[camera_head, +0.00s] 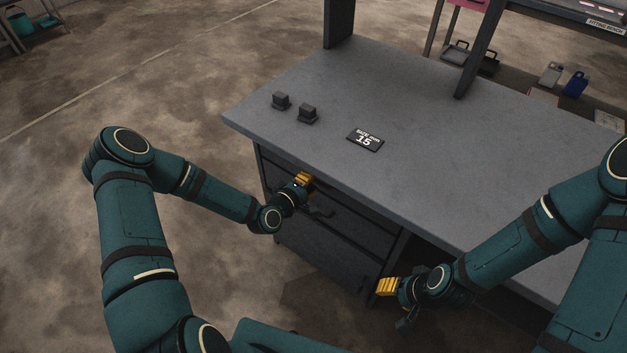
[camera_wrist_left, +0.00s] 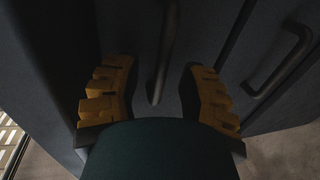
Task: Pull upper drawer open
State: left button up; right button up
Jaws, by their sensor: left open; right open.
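The upper drawer (camera_head: 349,219) is in the front of the dark cabinet, just under the grey worktop, and looks closed. My left gripper (camera_head: 304,180) is at this drawer front, partly hiding it. In the left wrist view, its two yellow fingers are apart, and the dark bar handle (camera_wrist_left: 167,50) of the upper drawer runs between them. I see no finger clearly touching the handle. My right gripper (camera_head: 388,287) is open and empty, low in front of the cabinet's right side.
A lower drawer's handle (camera_wrist_left: 282,62) shows beside the left gripper. Open floor (camera_head: 200,300) lies in front and left. The space under the worktop's right side is dark.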

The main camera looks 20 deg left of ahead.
pick_arm(q)
jog(key=shift+w+d+f, duration=0.1)
jog(key=shift+w+d, duration=0.05)
jog(key=shift+w, duration=0.3)
grip_shut()
